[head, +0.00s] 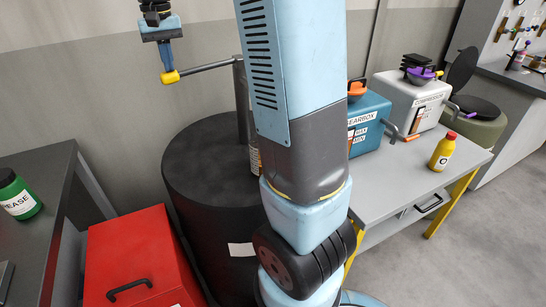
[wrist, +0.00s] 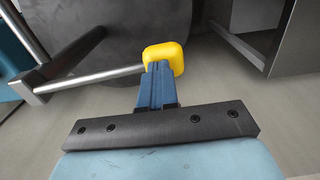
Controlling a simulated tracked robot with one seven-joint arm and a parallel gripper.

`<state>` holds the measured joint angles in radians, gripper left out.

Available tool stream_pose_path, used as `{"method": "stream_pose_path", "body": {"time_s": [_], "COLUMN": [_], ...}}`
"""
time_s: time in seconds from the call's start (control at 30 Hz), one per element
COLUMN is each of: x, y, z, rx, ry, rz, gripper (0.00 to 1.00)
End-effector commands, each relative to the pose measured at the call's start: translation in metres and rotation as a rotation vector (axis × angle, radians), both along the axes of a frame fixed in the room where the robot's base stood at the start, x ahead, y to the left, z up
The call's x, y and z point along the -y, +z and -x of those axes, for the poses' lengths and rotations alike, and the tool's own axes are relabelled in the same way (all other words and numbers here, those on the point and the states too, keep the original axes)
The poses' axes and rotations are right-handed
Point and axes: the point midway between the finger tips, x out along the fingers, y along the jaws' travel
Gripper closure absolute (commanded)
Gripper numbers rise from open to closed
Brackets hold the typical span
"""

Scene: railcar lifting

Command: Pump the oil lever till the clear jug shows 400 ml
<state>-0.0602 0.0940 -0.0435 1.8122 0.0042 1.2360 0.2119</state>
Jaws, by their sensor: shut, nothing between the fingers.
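The oil lever is a thin grey bar (head: 205,68) with a yellow knob (head: 170,77) at its left end, joined to a grey post on a black drum (head: 205,195). My gripper (head: 167,66) is shut with nothing between its fingers, its tips pointing down at the knob's top. In the wrist view the shut blue fingers (wrist: 158,72) reach the yellow knob (wrist: 165,56); I cannot tell whether they touch. A narrow strip of a marked container (head: 254,158) shows beside the post, mostly hidden by my arm; its level is unreadable.
A red box (head: 140,262) stands left of the drum. A green grease bottle (head: 17,196) is on the left bench. On the right table (head: 410,180) are a blue gearbox case (head: 372,120), a white compressor case (head: 410,98) and a yellow bottle (head: 442,152). Floor at the right is clear.

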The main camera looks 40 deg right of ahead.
Motion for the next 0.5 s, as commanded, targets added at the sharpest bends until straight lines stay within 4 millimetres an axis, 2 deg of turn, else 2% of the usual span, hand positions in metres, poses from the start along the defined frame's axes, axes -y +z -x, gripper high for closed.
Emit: {"method": "stream_pose_path", "body": {"time_s": [0.5], "x": [0.000], "y": [-0.017], "z": [0.000], "rx": [-0.001], "ry": [0.000], "rz": [0.000], "gripper": [1.00]}}
